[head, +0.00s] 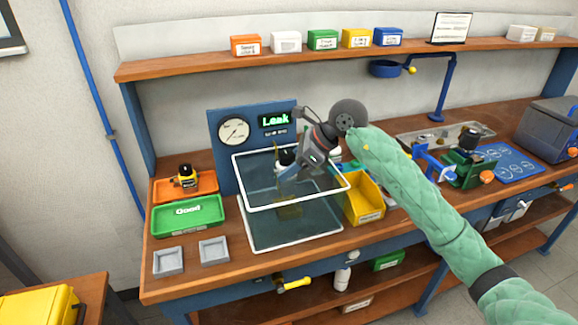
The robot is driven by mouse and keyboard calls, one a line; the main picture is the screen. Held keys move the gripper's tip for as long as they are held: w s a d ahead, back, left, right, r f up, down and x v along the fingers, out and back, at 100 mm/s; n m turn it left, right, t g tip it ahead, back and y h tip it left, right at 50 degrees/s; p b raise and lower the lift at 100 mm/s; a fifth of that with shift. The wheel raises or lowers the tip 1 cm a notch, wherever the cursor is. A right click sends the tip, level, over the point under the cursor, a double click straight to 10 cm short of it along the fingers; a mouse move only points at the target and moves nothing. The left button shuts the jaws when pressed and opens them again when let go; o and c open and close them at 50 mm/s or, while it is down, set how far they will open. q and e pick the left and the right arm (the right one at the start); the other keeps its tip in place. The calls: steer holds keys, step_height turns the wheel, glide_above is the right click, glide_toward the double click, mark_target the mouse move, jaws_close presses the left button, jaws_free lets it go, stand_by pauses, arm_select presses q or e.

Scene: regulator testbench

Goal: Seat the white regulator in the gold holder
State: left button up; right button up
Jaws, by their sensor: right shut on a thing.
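The white regulator (281,167), with a black top, is in my right gripper (287,172). The gripper is shut on it, tilted down to the left, in front of the gauge panel. The gold holder (289,209) shows dimly through a clear, white-rimmed panel, below the regulator and apart from it. My gripper hides part of the regulator, and the tinted panel blurs its lower end. My left gripper is not in view.
The clear panel (297,207) is raised over a white-rimmed base (295,245). The blue panel behind has a dial (233,131) and a display reading "Leak" (275,120). A green "Good" tray (188,215), an orange tray (160,191) and a yellow bin (364,204) stand nearby.

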mark_target(296, 180)
steer(key=shift+f+b, duration=3.15)
steer(key=shift+b, duration=1)
stand_by(3.8)
